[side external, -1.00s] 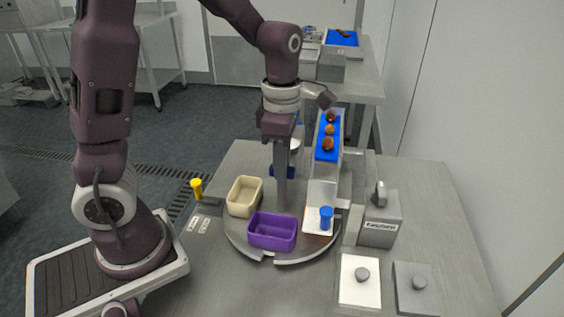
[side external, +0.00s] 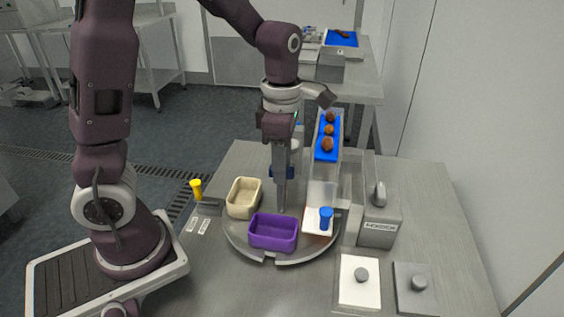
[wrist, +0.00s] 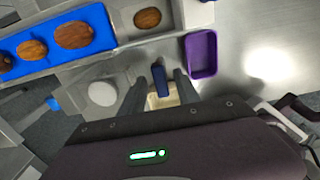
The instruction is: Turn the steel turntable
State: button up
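The steel turntable (side external: 279,261) is a round grey plate low in the middle of the bench. A purple tray (side external: 273,232) stands on its near side and a beige tray (side external: 243,198) at its left. My gripper (side external: 282,209) points down over the turntable, right of the beige tray. In the wrist view my gripper (wrist: 160,76) has its fingers apart, with a narrow blue piece (wrist: 160,83) showing between them. I cannot tell whether they touch it. A dark blue thing also shows behind my gripper in the side view, partly hidden. The purple tray (wrist: 201,54) lies right of the fingers.
A blue chute (side external: 328,137) with several brown dates slopes down behind the turntable. A grey box (side external: 378,228) and two knobbed plates are at right.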

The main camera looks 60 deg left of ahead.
notch_tip(320, 180, up, 7)
jog(key=shift+f, duration=0.1)
dwell(0.3)
jog(key=shift+r, duration=0.2)
jog(key=s+d+r+m+t, duration=0.1)
jog(key=s+m+t, duration=0.1)
jog(key=s+m, duration=0.6)
jog(key=s+d+r+m+t, duration=0.2)
jog(key=s+m, duration=0.5)
jog(key=m, duration=1.2)
jog(key=shift+s+d+r+t, duration=0.3)
jog(key=shift+s+t, duration=0.1)
jog(key=shift+t, duration=0.4)
